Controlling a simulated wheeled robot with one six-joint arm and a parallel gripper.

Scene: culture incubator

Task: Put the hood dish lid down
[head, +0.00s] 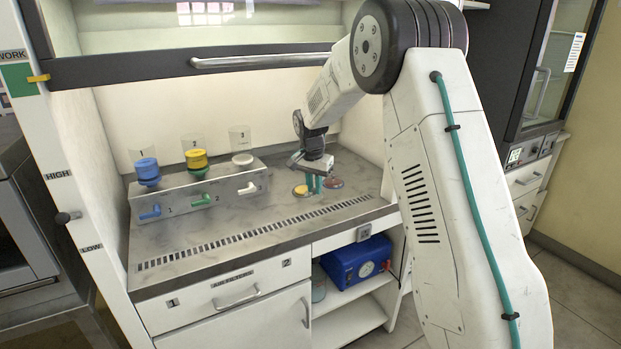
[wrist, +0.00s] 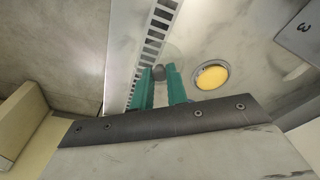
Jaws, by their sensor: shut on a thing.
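My gripper (head: 314,184) is over the right part of the hood worktop, pointing down. In the wrist view its two teal fingers (wrist: 164,80) are closed around a small grey knob (wrist: 158,73). A faint clear disc around the knob looks like the hood dish lid; its rim is hard to make out, and I cannot tell whether it touches the worktop. A dish with yellow contents (head: 300,190) lies on the worktop just left of the fingers; it also shows in the wrist view (wrist: 211,76), right of them. A reddish dish (head: 334,183) lies right of the fingers in the head view.
A grey valve block (head: 200,191) with blue, yellow and white cups stands at the left back. A slotted grille (head: 250,235) runs along the worktop's front. The raised sash with its handle (head: 260,60) spans above. The worktop between block and dishes is clear.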

